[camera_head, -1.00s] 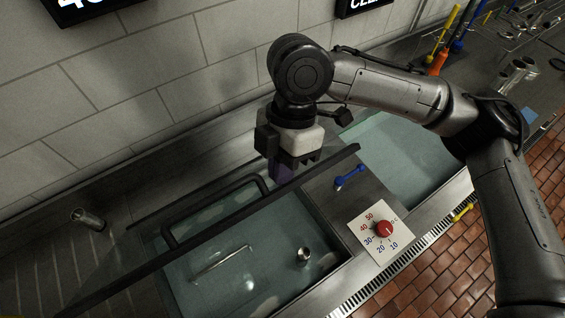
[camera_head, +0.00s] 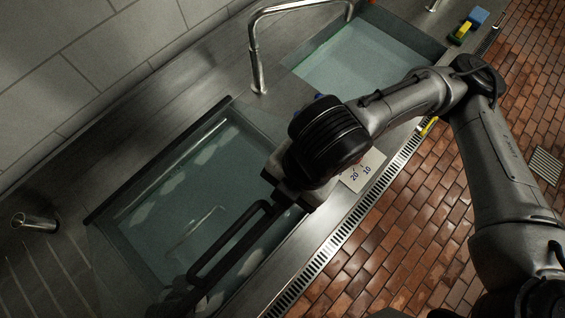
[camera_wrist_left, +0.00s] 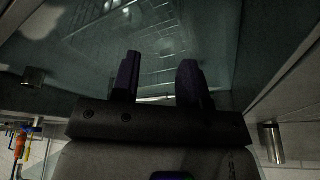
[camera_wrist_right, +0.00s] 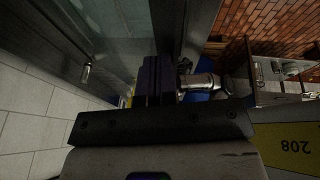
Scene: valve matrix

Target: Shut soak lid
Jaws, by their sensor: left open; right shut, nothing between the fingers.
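The soak lid is a clear pane with a dark back rail (camera_head: 160,160) and a long black handle (camera_head: 229,238), in the head view. It lies low over the water-filled soak basin; I cannot tell whether it is fully flat. My right gripper (camera_head: 310,200) is at the lid's front right end, beside the handle. Its fingertips are hidden there. In the right wrist view my right gripper (camera_wrist_right: 155,80) is shut and empty. In the left wrist view my left gripper (camera_wrist_left: 158,78) is open and empty, with glassy panes and a wire rack beyond it. It is not clear in the head view.
A second water basin (camera_head: 350,60) with a tall faucet (camera_head: 254,50) stands at the upper right. A dial plate (camera_head: 363,172) is partly hidden by my right arm. A slotted drain (camera_head: 340,240) edges the counter along the brick floor (camera_head: 430,220). A metal cup (camera_head: 35,222) is at the left.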

